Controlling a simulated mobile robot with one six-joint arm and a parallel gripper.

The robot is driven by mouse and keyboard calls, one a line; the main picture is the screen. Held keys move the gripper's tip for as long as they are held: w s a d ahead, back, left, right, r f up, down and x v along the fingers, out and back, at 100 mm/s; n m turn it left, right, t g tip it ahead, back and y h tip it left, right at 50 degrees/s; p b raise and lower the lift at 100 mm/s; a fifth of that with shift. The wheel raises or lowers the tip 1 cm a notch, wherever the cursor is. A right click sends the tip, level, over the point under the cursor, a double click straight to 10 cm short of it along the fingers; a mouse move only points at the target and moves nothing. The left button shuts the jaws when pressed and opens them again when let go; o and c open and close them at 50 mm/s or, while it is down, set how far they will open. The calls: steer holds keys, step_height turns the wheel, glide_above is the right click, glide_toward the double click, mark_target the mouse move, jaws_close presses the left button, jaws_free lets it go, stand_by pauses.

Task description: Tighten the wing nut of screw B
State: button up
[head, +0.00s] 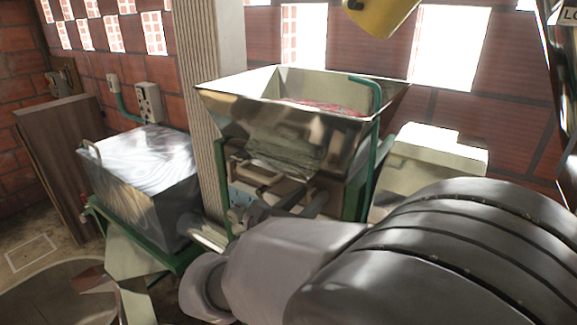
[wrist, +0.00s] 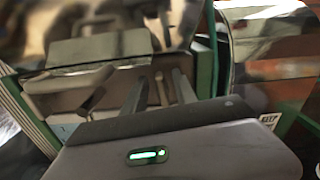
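The pulper is a machine with a shiny metal hopper (head: 290,110) on a green frame. Its front panel (head: 250,165) is beige-grey and carries a light bar-like handle (head: 262,178). The front also shows in the wrist view (wrist: 50,85), with a dark slanted bar (wrist: 90,100) at left. My gripper (head: 312,192) is in front of this panel, its fingers pointing at it. In the wrist view my gripper (wrist: 160,80) has two dark fingers apart, so it is open. A small slender part shows between them; I cannot tell what it is. I cannot make out screw B or its wing nut.
A pale box (head: 440,150) is at right. Green frame posts (head: 372,150) flank the panel. Reddish contents (head: 325,107) lie in the hopper.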

jaws_close()
steer(key=shift+f, duration=0.15)
steer(key=shift+d+f+m+b, duration=0.15)
steer(key=shift+m+b, duration=0.35)
steer(key=shift+b, duration=0.25)
steer(key=shift+s+m+b, duration=0.1)
steer(key=shift+m+b, duration=0.2)
steer(key=shift+r, duration=0.2)
jaws_free()
